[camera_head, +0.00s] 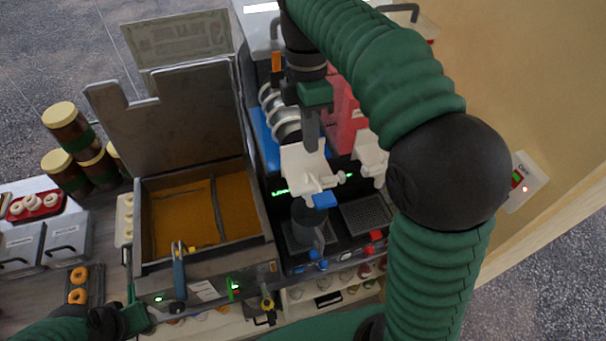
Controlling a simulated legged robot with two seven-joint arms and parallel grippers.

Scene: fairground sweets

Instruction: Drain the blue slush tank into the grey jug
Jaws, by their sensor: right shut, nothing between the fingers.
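The blue slush tank (265,140) is on the left of the two-tank machine, with a pale coil, partly hidden by my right arm. Below its white front (300,160) is a blue tap part (324,201). A dark grey vessel, apparently the grey jug (305,213), stands under it at the drip tray; its full outline is unclear. My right gripper (312,140) points down in front of the blue tank's white front, shut and empty; I cannot tell whether it touches. My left gripper (140,316) is low at the left, by the fryer's front; its fingers are unclear.
A red tank (345,115) is beside the blue one, over a second drip tray (367,215). An oil fryer (150,262) with a raised lid stands left. A bare tan surface (530,100) lies right.

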